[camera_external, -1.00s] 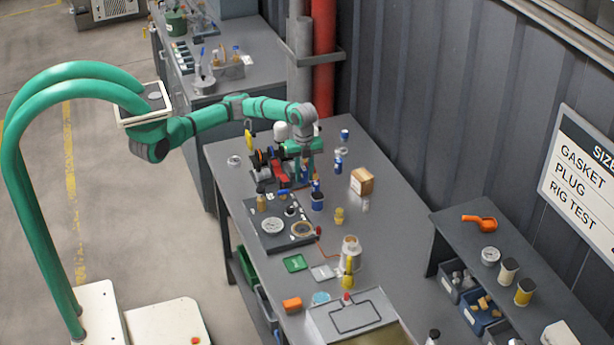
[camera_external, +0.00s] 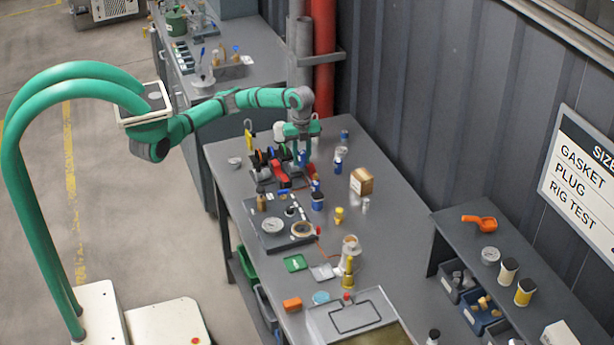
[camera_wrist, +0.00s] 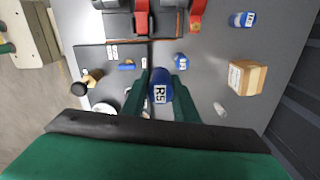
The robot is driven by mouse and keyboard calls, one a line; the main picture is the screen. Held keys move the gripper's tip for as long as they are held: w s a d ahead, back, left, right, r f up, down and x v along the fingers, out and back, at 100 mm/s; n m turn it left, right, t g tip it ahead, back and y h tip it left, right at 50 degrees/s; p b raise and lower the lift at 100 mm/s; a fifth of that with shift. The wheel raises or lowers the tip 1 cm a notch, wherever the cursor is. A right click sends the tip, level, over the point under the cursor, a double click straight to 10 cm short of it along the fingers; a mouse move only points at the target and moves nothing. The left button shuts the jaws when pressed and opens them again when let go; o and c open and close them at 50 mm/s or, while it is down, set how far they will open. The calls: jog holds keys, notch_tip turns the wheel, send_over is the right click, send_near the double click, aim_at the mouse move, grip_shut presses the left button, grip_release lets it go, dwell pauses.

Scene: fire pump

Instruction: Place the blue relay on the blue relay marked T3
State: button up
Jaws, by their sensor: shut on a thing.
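My gripper (camera_external: 303,152) is above the far part of the grey bench, pointing down. In the wrist view its fingers (camera_wrist: 160,90) are shut on a blue relay (camera_wrist: 159,78) with a white label that seems to read R5. Beyond the held relay a smaller-looking blue relay (camera_wrist: 181,60) stands on the bench; its label is too small to read. Another blue relay (camera_wrist: 243,19) is at the upper right. In the external view, blue relays (camera_external: 317,201) and (camera_external: 338,165) stand right of the gripper. I cannot tell which is marked T3.
Red-and-black parts (camera_external: 280,178) stand close to the gripper. A cardboard box (camera_external: 361,181) is to the right, and a dark plate with a gauge (camera_external: 272,226) is in front. Small yellow and white parts are nearby. A corrugated wall with a red pipe (camera_external: 324,60) borders the bench.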

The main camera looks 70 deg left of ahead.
jog(key=w+f, duration=0.1)
jog(key=f, duration=0.1)
jog(key=w+f, duration=0.4)
jog(key=shift+w+d, duration=0.15)
jog(key=shift+d, duration=0.15)
jog(key=shift+w+f, duration=0.1)
jog(key=shift+f, duration=1.5)
jog(key=shift+f, duration=0.1)
jog(key=o, duration=1.1)
jog(key=shift+c, duration=0.2)
notch_tip(320, 180, up, 12)
